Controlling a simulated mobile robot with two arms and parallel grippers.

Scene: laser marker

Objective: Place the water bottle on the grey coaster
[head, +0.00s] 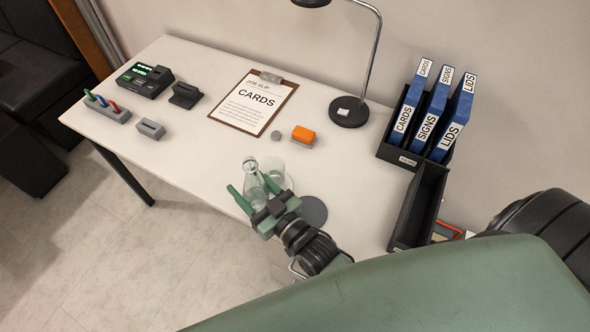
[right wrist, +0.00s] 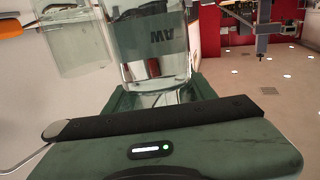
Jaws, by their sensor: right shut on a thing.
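The water bottle (head: 252,181) is clear, with a narrow neck, and looks upright over the front part of the desk. My right gripper (head: 251,188) is shut on it, with one green finger on each side. In the right wrist view the clear bottle (right wrist: 155,45) stands between the fingers, and part of its lettering shows. I cannot tell whether its base touches the desk. The round grey coaster (head: 315,211) lies flat on the desk to the right of the gripper, bare, its left part close to my wrist. My left gripper is not in view.
A clear glass (head: 274,172) stands just behind and right of the bottle. An orange-topped block (head: 302,135), a small grey disc (head: 277,135) and a clipboard (head: 253,103) lie farther back. A black tray (head: 420,207) is right of the coaster.

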